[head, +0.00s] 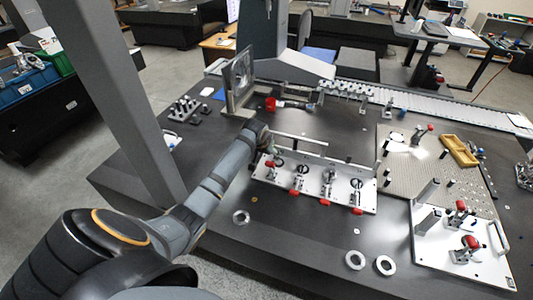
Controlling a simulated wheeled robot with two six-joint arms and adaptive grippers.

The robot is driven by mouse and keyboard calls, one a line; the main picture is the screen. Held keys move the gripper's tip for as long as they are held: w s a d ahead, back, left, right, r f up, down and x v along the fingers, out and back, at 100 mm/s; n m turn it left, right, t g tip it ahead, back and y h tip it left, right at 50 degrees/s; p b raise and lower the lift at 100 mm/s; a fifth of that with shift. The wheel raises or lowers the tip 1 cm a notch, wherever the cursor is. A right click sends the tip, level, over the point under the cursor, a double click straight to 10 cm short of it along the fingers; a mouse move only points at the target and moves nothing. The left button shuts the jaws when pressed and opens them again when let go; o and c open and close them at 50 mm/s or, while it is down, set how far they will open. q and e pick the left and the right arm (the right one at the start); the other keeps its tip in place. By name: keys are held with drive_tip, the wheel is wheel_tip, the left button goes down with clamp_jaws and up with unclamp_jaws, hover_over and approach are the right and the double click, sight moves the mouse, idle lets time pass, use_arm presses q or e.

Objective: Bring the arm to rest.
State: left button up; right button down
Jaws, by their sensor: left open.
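My left arm (205,195) reaches from the bottom left over the dark table. My left gripper (268,140) is at its far end, small and partly hidden by the wrist. It is open, and I see nothing held in it. It is just behind the left end of a white fixture plate (262,177) with several red-tipped clamps; whether it touches anything there I cannot tell. My right gripper is not in view.
A grey column (112,90) stands left of the arm. An upright square plate (239,80) stands behind the gripper. Metal rings (355,260) lie at the front. A second clamp plate (440,262) and a yellow tray (460,150) are at right. The table's front middle is mostly clear.

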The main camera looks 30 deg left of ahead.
use_arm(q)
drive_tip(key=shift+s+r, duration=0.2)
drive_tip(key=shift+r, duration=0.3)
drive_tip(key=shift+d, duration=0.1)
